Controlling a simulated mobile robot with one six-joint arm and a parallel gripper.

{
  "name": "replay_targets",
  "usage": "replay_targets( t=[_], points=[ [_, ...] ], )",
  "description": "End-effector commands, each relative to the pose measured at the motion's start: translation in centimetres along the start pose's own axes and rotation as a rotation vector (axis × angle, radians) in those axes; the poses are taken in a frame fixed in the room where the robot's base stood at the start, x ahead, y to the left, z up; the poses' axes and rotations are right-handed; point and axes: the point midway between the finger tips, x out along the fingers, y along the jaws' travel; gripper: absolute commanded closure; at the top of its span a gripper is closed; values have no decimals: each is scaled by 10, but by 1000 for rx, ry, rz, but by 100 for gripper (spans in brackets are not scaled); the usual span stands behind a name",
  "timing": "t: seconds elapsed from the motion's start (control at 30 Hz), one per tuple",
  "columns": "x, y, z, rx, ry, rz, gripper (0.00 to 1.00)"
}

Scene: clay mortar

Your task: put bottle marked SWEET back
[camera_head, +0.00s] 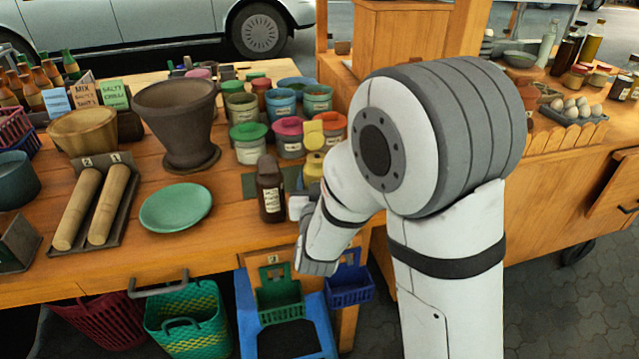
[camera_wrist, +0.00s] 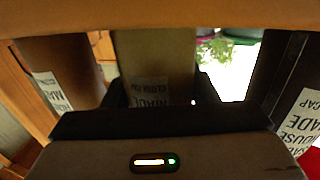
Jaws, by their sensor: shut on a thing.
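My gripper (camera_head: 298,207) is at the front edge of the wooden counter, partly hidden by my own arm. In the wrist view my gripper (camera_wrist: 160,92) is shut on a tan-brown bottle (camera_wrist: 155,55) with a white label, only partly legible. A dark brown bottle (camera_head: 270,190) with a white label shows upright at the counter edge, just left of the gripper in the head view. I cannot tell whether it is the held one. The wrist view shows a brown bottle (camera_wrist: 65,65) at left and a darker one (camera_wrist: 285,75) at right. The word SWEET is not readable.
A green plate (camera_head: 176,207), a large brown mortar (camera_head: 175,115) and a tray with two rollers (camera_head: 125,215) lie left. Lidded jars (camera_head: 249,150) crowd behind the bottle. A yellow-topped container (camera_head: 313,165) stands close to my arm.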

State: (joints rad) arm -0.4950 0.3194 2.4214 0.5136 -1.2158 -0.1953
Motion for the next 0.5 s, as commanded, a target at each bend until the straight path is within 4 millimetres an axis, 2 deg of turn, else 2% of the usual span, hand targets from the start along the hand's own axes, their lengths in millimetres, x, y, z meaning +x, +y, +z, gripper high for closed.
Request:
replay_targets(
  t=[0.3, 0.33, 0.5],
  points=[
    [0, -1, 1, 2, 5, -1, 73],
    [0, -1, 1, 1, 1, -1, 46],
    [0, -1, 1, 0, 1, -1, 32]
  ],
)
